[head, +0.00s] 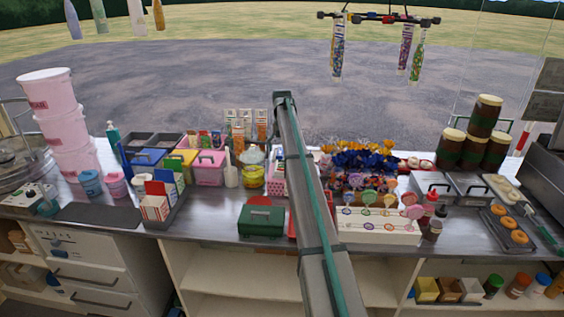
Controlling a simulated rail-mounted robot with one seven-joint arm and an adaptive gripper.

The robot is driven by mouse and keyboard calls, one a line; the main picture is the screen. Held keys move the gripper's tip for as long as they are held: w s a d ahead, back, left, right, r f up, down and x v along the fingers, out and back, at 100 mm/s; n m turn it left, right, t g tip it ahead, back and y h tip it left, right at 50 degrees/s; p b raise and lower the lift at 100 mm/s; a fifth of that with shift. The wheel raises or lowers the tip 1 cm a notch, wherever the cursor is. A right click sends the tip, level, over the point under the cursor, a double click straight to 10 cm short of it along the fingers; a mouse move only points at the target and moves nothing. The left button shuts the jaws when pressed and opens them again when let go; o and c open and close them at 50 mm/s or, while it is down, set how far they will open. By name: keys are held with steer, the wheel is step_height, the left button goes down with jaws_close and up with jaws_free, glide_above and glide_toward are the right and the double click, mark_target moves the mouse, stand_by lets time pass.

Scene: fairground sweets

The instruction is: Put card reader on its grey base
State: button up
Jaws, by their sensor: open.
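I cannot make out the card reader or its grey base for certain in the head view. A green cash box (262,221) stands near the counter's front edge, just left of a tall grey post with a green strip. The post hides part of the counter, including most of a red item (292,228) beside the cash box. A flat dark mat (108,215) lies bare at the left front of the counter. My gripper cannot be made out in this view.
Pink tubs (60,120) are stacked at the left. A white lollipop stand (375,226) is right of the post. Brown jars (473,140) and trays of doughnuts (510,228) stand at the right. Bottles hang overhead. The counter (215,218) has a bare strip left of the cash box.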

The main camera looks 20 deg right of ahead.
step_height(320, 180, up, 4)
steer(key=shift+f+b, duration=0.1)
steer(key=shift+b, duration=0.2)
